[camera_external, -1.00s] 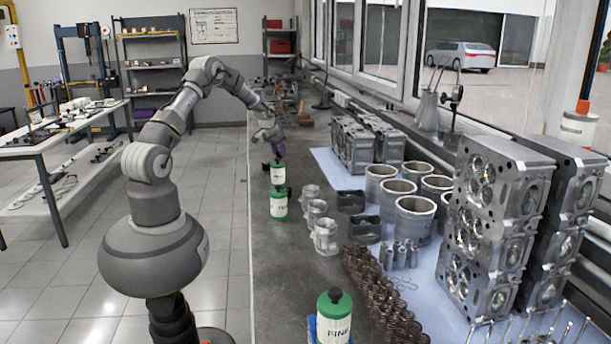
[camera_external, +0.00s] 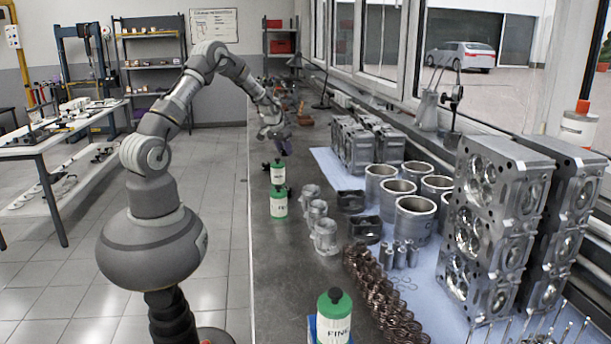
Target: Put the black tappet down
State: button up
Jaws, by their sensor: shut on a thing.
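My gripper (camera_external: 284,148) is over the dark bench, above and slightly right of the far green-and-white bottles. It is small and dark in this view. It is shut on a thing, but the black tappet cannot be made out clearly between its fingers. Several silver tappets (camera_external: 400,254) stand on the blue mat near the springs; I cannot tell a black one among them.
Two green-and-white bottles (camera_external: 278,204) stand on the bench (camera_external: 285,275) below my gripper. Pistons (camera_external: 323,237), cylinder liners (camera_external: 413,220), copper-coloured springs (camera_external: 380,300) and cylinder heads (camera_external: 490,215) fill the right side. The bench's left strip is mostly clear.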

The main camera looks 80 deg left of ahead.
notch_tip(320, 180, up, 3)
send_over(314, 170)
jog(key=s, duration=0.1)
jog(key=f, duration=0.3)
jog(key=f+b, duration=0.1)
jog(key=f, duration=0.2)
jog(key=f+b, duration=0.1)
jog(key=f, duration=0.2)
jog(key=shift+d+f, duration=0.3)
jog(key=shift+f, duration=0.25)
jog(key=o, duration=1.1)
jog(key=shift+c, duration=0.2)
jog(key=shift+r, duration=0.15)
